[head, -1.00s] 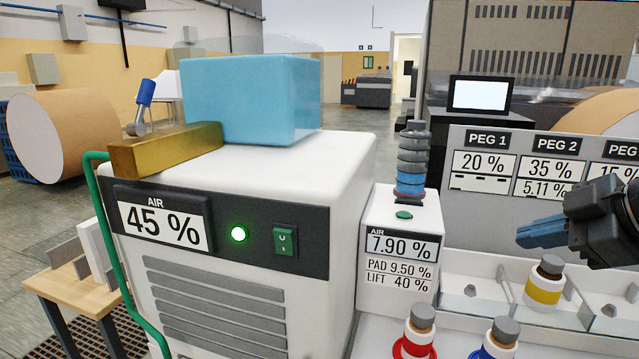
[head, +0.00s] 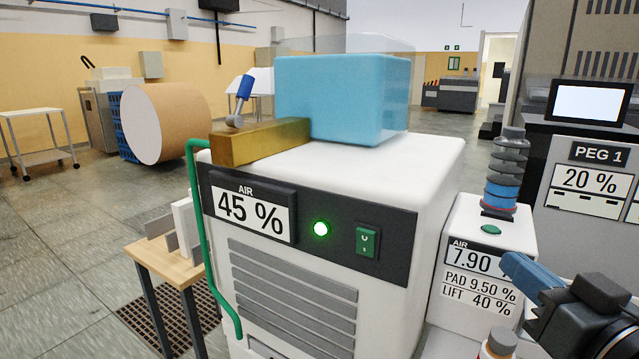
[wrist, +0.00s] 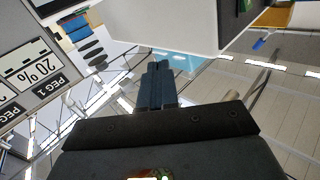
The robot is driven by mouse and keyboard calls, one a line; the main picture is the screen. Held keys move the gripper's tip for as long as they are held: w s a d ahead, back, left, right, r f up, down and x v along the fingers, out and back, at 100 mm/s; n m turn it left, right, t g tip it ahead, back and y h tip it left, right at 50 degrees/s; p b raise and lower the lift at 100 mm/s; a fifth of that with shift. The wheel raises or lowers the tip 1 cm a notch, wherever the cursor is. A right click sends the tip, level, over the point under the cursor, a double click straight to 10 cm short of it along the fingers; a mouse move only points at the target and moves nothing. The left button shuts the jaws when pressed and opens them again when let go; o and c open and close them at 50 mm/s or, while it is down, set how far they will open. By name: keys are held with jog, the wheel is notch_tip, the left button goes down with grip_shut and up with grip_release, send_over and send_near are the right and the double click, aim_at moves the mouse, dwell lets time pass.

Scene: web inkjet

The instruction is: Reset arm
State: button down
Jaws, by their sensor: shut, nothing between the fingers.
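My gripper (head: 512,268) shows at the lower right of the head view, its blue-grey fingers pointing left and up, in front of the small white AIR unit (head: 480,235). In the wrist view my gripper (wrist: 158,68) has its two fingers together, with nothing between them. The fingers look apart from everything around them. My wrist runs off the right edge of the head view.
A white cabinet (head: 400,330) marked 45 % carries a light-blue block (head: 335,95) and a brass bar (head: 260,142). A PEG 1 panel (head: 590,200) stands at right. A small wooden table (head: 165,262) stands at left. Open floor (head: 60,250) lies further left.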

jog(key=s+a+f+m+g+h, duration=0.1)
jog(key=s+a+f+m+h, duration=0.15)
jog(key=s+f, duration=0.5)
jog(key=s+a+f+m+g+h, duration=0.1)
jog(key=s+a+f+m+h, duration=0.2)
jog(key=s+f, duration=0.45)
jog(key=s+f+n+y, duration=0.1)
jog(key=s+n, duration=0.1)
jog(key=s, duration=0.8)
jog(key=s+d+f+n+g+y, duration=0.1)
jog(key=s+n+y, duration=0.1)
jog(key=s, duration=0.8)
jog(key=shift+s+n, duration=0.25)
jog(key=shift+n, duration=0.4)
